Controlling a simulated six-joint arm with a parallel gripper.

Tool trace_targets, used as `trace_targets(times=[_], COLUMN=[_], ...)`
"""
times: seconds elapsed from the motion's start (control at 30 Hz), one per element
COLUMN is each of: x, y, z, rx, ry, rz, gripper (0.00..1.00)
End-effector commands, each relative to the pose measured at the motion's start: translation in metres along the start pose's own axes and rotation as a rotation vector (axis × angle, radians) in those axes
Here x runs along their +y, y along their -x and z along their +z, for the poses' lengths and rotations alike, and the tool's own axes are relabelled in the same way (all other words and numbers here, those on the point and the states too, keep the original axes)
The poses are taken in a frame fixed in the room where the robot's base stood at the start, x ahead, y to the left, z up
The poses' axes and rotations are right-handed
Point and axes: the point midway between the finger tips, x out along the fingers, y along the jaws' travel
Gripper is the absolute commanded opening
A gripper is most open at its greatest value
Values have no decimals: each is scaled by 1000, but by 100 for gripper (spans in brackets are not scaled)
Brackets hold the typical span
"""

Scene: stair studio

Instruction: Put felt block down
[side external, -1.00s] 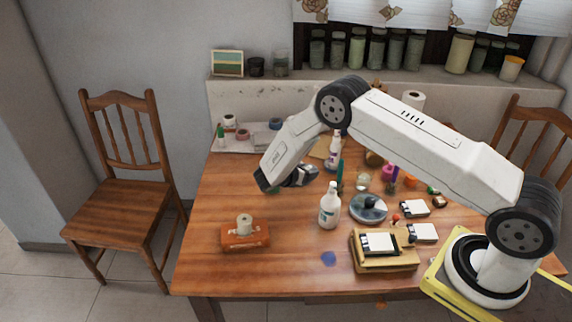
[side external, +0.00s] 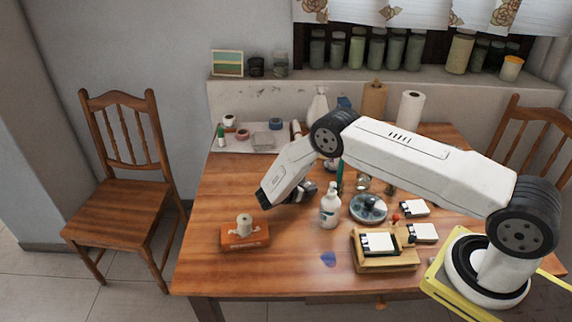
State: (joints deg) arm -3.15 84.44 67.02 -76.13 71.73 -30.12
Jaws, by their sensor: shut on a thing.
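My gripper (side external: 304,191) is low over the middle of the wooden table, just left of the white bottle (side external: 329,206). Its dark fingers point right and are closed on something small. I take this to be the felt block, but it is too small and too covered by the fingers to make out clearly. I cannot tell whether it touches the table.
An orange-brown box with a pale roll (side external: 244,232) stands at front left. A round dish (side external: 368,208) and a wooden holder (side external: 384,252) are to the right. A blue patch (side external: 328,259) lies in front.

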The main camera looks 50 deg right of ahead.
Motion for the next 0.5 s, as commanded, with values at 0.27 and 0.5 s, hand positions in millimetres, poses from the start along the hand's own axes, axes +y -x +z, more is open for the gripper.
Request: trace_targets(times=[0.27, 0.5], x=[0, 0], y=[-3, -4], z=[-8, -9], rx=[0, 0], ry=[-1, 0], rz=[0, 0], gripper=[0, 0])
